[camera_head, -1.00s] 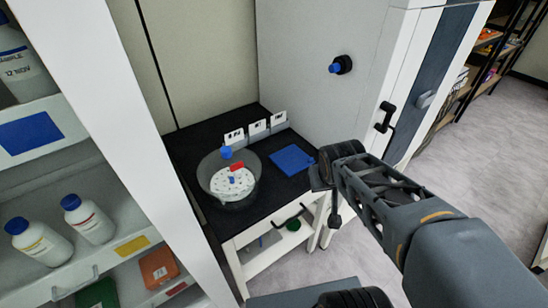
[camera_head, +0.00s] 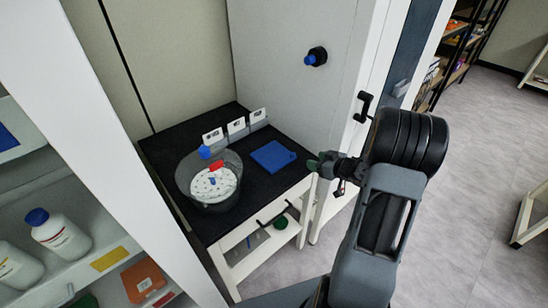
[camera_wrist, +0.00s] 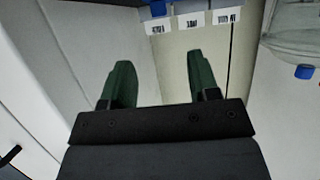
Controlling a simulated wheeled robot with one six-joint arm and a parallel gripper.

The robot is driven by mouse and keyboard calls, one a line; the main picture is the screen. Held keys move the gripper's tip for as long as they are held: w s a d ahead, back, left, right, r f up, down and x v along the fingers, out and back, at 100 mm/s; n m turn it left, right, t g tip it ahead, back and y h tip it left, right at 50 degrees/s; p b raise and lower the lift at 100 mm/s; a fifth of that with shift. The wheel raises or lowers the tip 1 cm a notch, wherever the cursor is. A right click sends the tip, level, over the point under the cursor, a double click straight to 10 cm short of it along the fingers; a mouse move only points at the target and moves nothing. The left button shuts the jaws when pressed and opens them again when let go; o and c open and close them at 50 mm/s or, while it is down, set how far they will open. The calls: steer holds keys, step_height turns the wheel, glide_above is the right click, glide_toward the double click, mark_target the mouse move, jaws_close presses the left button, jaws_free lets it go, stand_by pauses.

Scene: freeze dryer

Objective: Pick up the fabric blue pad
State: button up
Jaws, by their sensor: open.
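The blue pad (camera_head: 272,157) lies flat on the black top of the small table (camera_head: 170,150), near its right edge. My gripper (camera_head: 322,163) is just to the right of the pad in the head view, around the table's right edge; its exact height cannot be told. In the wrist view the two green fingers of my gripper (camera_wrist: 158,80) stand apart with nothing between them.
A clear round container (camera_head: 190,190) with a white perforated disc stands left of the pad. White label cards (camera_head: 236,126) stand behind. The grey cabinet (camera_head: 290,85) with a black handle (camera_head: 363,105) rises behind and right. A shelf with bottles (camera_head: 58,233) is at left.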

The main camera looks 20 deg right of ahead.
mark_target(294, 154)
steer(key=x, duration=1.1)
steer(key=shift+w+f, duration=0.2)
steer(key=shift+f, duration=0.05)
steer(key=c, duration=1)
